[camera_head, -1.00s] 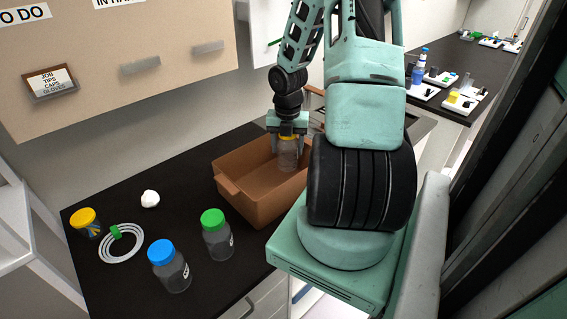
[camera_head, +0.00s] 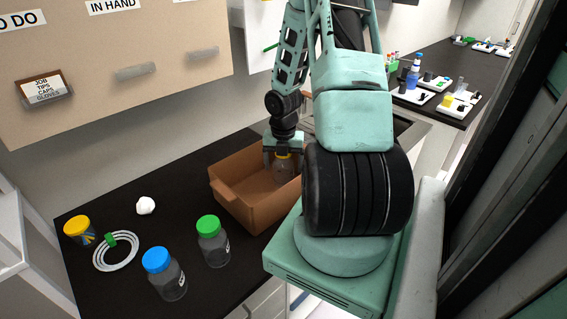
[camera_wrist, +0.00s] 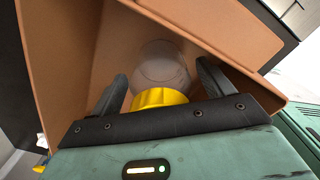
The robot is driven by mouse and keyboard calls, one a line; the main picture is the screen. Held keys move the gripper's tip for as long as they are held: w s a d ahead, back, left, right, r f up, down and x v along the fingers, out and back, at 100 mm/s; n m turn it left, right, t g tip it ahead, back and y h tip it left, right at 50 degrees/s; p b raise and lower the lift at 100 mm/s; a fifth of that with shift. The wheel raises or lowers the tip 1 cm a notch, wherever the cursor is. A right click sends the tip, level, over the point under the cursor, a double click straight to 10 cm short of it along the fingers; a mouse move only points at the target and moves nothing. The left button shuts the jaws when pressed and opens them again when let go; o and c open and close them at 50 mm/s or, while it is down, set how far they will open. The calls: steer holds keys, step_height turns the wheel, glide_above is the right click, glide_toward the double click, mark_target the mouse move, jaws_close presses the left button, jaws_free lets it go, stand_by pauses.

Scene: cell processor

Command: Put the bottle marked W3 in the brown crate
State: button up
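A clear bottle with a yellow cap (camera_head: 283,168) stands inside the brown crate (camera_head: 230,207), toward its right end. No W3 mark can be read on it. In the wrist view the yellow cap (camera_wrist: 160,98) lies between the two dark fingers of my gripper (camera_wrist: 165,88), with a gap on each side. My gripper (camera_head: 283,152) is open around the cap and low in the crate. A blue-capped bottle (camera_head: 170,283) and a green-capped bottle (camera_head: 214,248) stand outside the crate; their marks are too small to read.
A beige board (camera_head: 110,60) hangs behind. The crate's walls surround my gripper closely.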

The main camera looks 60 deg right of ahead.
step_height(320, 180, up, 12)
steer(key=shift+r+p, duration=0.2)
steer(key=shift+p, duration=0.65)
steer(key=w+a+r+m, duration=0.2)
steer(key=a, duration=0.7)
steer(key=w+a+r+m, duration=0.2)
steer(key=a+m, duration=0.1)
steer(key=a, duration=0.6)
steer(key=w+a+r+m, duration=0.2)
steer(key=a, duration=0.7)
steer(key=s+a+r+m, duration=0.1)
steer(key=s+a+m, duration=0.2)
steer(key=s+a, duration=0.4)
steer(key=s+a+r+m, duration=0.2)
steer(key=s+a+m, duration=0.2)
steer(key=a, duration=0.9)
steer(key=shift+s+r+m+y, duration=0.3)
steer(key=shift+s, duration=1.4)
